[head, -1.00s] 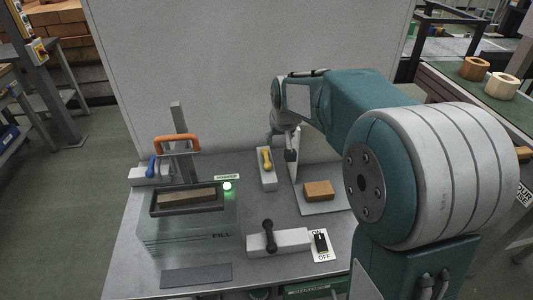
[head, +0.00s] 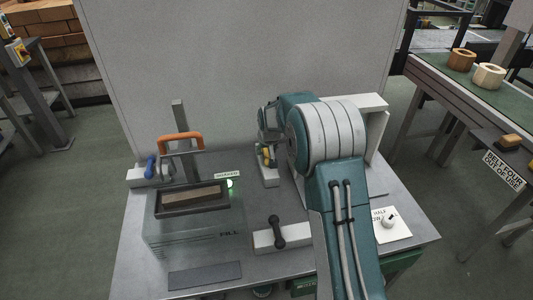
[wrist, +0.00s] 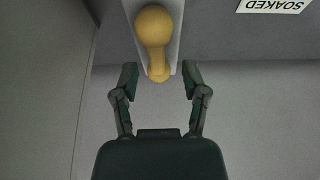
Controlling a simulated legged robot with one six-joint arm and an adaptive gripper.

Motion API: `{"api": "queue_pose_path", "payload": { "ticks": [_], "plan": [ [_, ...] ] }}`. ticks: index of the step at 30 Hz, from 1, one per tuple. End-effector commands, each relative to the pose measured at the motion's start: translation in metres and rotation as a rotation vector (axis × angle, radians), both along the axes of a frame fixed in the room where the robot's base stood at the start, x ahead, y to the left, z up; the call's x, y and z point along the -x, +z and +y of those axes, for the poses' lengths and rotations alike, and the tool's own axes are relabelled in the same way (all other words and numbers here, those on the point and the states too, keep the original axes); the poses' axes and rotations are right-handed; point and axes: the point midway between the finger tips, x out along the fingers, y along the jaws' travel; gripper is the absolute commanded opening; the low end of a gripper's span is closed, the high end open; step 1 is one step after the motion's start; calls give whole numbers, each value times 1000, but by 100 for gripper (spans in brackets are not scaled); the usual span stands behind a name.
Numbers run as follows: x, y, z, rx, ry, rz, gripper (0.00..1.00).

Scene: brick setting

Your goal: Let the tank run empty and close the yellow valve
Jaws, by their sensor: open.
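The yellow valve (head: 268,158) is a yellow lever on a pale block at the back middle of the table; my arm partly hides it in the head view. In the wrist view the yellow valve handle (wrist: 153,32) lies straight ahead of my gripper (wrist: 157,80). My gripper is open, its fingertips either side of the narrow end of the handle, apart from it. The glassy tank (head: 195,240) stands at the left with a brick (head: 193,196) in a dark tray above it. I cannot tell its water level. A green light (head: 229,183) glows beside the SOAKED label (head: 227,174).
A black-handled valve (head: 278,232) stands at the front and a blue-handled valve (head: 150,167) at the back left. An orange handle (head: 180,142) rises behind the tray. A pale wall (head: 200,60) backs the table. My arm hides part of the right side.

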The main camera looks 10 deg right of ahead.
Motion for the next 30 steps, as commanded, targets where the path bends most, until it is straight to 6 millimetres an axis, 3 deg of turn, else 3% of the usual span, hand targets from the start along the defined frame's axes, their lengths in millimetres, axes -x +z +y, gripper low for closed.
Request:
{"api": "queue_pose_path", "payload": {
  "ticks": [6, 15, 17, 19, 20, 30],
  "plan": [
    [-9, -21, -3, -2, 0, 0, 57],
    [-10, -24, -2, -1, -1, -1, 57],
    [-10, -24, -2, -1, -1, -1, 35],
    [-10, -23, -2, -1, -1, -1, 4],
    [-10, -24, -2, -1, -1, -1, 0],
    [-10, -24, 0, -2, -28, 1, 0]
  ]
}}
